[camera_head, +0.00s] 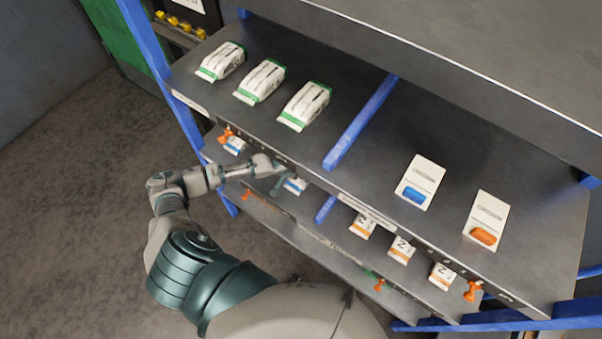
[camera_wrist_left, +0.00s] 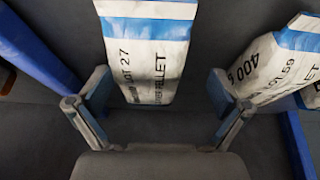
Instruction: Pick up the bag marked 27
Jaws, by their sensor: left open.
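The bag marked LOT 27 (camera_wrist_left: 150,70) is white with blue bands and black print. In the left wrist view it lies on a dark shelf, its near end between the two fingers of my left gripper (camera_wrist_left: 158,92). The fingers are open, with a gap on either side of the bag. In the head view my left gripper (camera_head: 278,180) reaches in at the lower shelf's front, beside a white-and-blue bag (camera_head: 295,186). The upper shelf hides most of the bags there, and their numbers are unreadable in that view. My right gripper is not in view.
A second white-and-blue bag, marked LOT 59 (camera_wrist_left: 270,65), lies close to the right finger. Blue bars (camera_wrist_left: 35,50) flank the space. The upper shelf (camera_head: 375,165) overhangs, carrying green-ended bags (camera_head: 262,82) and two white packets. Orange-marked bags (camera_head: 402,250) lie lower right.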

